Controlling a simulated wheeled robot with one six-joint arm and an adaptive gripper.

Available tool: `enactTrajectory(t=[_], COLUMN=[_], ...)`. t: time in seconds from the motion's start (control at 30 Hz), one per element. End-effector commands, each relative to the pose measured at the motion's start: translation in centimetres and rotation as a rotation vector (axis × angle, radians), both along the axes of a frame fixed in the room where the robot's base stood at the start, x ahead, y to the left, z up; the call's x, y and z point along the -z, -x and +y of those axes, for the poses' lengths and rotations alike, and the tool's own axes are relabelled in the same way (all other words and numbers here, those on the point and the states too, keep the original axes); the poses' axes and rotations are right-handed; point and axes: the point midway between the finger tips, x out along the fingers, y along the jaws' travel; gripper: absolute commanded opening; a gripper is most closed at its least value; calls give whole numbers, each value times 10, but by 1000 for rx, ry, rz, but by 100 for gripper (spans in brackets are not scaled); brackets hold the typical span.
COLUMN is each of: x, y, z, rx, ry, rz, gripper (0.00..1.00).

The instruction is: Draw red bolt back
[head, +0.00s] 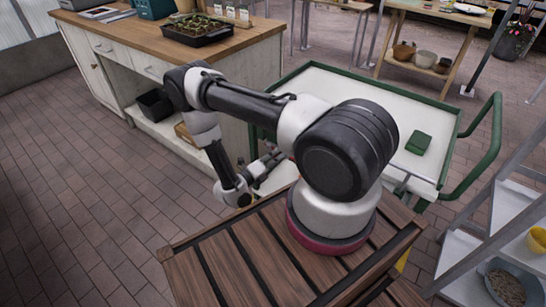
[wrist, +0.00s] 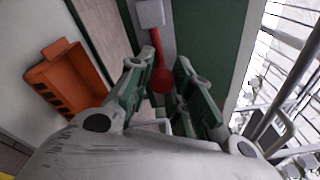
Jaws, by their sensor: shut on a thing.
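The red bolt (wrist: 161,78) shows in the wrist view as a round red knob on a short red stem. It runs up toward a small light grey block (wrist: 150,13) beside a dark green panel (wrist: 211,30). My gripper (wrist: 167,66) has its two green fingers on either side of the knob and is shut on it. In the head view my gripper (head: 266,160) is low beside the near left side of the green-framed cart (head: 300,75). The bolt cannot be made out there.
An orange bin (wrist: 68,80) lies left of my fingers in the wrist view. A wooden workbench (head: 150,42) with a seedling tray (head: 197,30) stands behind my arm. A small green box (head: 418,143) lies on the cart's white top. The brick floor at left is clear.

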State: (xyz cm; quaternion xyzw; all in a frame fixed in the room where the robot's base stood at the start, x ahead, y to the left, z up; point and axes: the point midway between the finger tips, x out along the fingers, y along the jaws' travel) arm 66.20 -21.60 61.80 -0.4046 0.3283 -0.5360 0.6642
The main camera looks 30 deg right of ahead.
Motion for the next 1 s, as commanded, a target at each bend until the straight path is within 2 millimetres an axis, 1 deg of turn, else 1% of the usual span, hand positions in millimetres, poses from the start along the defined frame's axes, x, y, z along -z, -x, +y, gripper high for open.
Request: enactTrajectory(t=[0.03,0.1,0.13,0.4,0.5,0.57,0.67,0.9,1.0], x=[-3,-3,-3,-1,-1,-1,-1,-1,-1], y=[2,2,2,1,2,3,6,17,21], z=[-3,-3,-3,-2,4,11,29,80,97], rx=[10,11,10,7,5,3,0,2,4], ry=[10,10,9,5,4,4,4,5,5], rz=[-4,-4,-4,-1,-1,-1,-1,-3,-2], gripper=[26,39,42,42,42,42,42,42,42])
